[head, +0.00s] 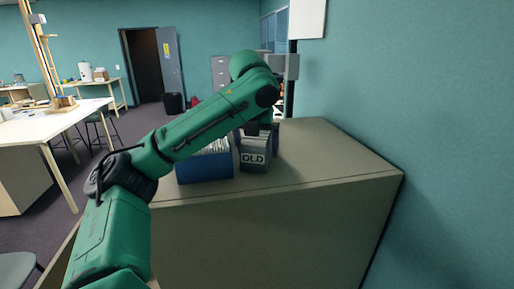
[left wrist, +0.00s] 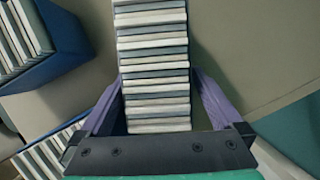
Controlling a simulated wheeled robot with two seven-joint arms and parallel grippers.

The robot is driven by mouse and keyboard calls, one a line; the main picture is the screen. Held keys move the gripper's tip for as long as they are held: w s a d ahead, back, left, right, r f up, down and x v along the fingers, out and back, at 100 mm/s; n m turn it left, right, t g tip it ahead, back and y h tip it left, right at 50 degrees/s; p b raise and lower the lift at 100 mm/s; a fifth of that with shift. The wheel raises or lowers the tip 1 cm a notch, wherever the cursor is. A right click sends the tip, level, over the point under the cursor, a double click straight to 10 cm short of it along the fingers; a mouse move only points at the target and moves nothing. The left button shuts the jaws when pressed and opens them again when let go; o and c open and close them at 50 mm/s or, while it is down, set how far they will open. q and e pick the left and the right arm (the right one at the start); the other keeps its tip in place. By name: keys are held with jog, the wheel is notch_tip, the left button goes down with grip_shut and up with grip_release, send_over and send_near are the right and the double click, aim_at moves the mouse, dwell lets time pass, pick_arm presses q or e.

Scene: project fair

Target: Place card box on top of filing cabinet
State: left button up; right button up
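A grey card box (head: 254,160) with an "OLD" label, packed with cards, is at the beige block top in the head view. In the left wrist view the card box (left wrist: 152,60) runs up from between my fingers. My left gripper (head: 262,128) points down over it. In the left wrist view the left gripper (left wrist: 158,82) has its two purple fingers at opposite sides of the box, with no clear gap at the tips. Whether the box is lifted cannot be told. A grey filing cabinet (head: 220,72) with drawers stands far back. My right gripper is out of view.
A blue box (head: 205,166) of cards stands just left of the card box, on the broad beige block (head: 320,160). The block's right part is clear, near the teal wall. A white table (head: 50,122) stands left, and an open doorway (head: 145,65) is behind.

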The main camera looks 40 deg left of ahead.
aim_at(256, 139)
pick_arm(q)
jog(key=shift+s+d+r, duration=0.15)
jog(key=shift+d+r, duration=0.1)
jog(key=shift+r, duration=0.1)
jog(key=v, duration=0.4)
jog(key=shift+a, duration=0.15)
jog(key=v, duration=0.7)
jog(key=shift+s+r, duration=0.2)
jog(key=shift+w, duration=0.1)
